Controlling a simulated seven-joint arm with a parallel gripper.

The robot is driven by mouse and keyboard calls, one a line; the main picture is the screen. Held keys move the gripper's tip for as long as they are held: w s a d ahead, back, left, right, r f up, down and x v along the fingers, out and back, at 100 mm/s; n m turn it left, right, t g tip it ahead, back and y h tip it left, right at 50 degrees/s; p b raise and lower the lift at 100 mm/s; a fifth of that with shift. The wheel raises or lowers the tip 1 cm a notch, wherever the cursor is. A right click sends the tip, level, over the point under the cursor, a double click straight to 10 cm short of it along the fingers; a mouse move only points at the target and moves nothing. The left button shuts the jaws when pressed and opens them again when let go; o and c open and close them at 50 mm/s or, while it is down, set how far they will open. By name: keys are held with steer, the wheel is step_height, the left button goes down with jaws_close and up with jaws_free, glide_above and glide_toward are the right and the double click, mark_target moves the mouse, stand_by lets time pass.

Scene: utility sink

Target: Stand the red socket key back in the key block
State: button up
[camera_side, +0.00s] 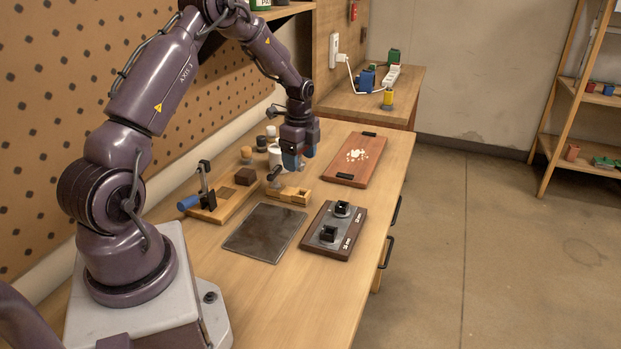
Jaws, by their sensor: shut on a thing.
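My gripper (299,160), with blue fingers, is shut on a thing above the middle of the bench. The held thing is mostly hidden by the fingers, and no red shows clearly. A dark, short bar (273,174) shows just left of the fingers. It may be part of the socket key, but I cannot tell. A light wooden block (289,196) with recesses sits on the bench below the gripper; it looks like the key block. The gripper is above it and apart from it.
A dark board with two black fittings (334,228) lies front right of the block, beside a flat grey plate (264,232). A clamp stand with a blue handle (189,203) is at left. A reddish board with pale bits (356,160) lies behind. White and grey cylinders stand behind the gripper.

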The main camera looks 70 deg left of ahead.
mark_target(301, 164)
steer(key=shift+w+a+r+n, duration=0.1)
steer(key=shift+w+r+n, duration=0.1)
steer(key=shift+n, duration=0.5)
steer(key=shift+s+n, duration=0.1)
steer(key=shift+n, duration=0.4)
steer(key=shift+f, duration=2.9)
steer(key=shift+f, duration=1.45)
steer(key=o, duration=1)
steer(key=shift+o, duration=0.2)
step_height(301, 164, up, 13)
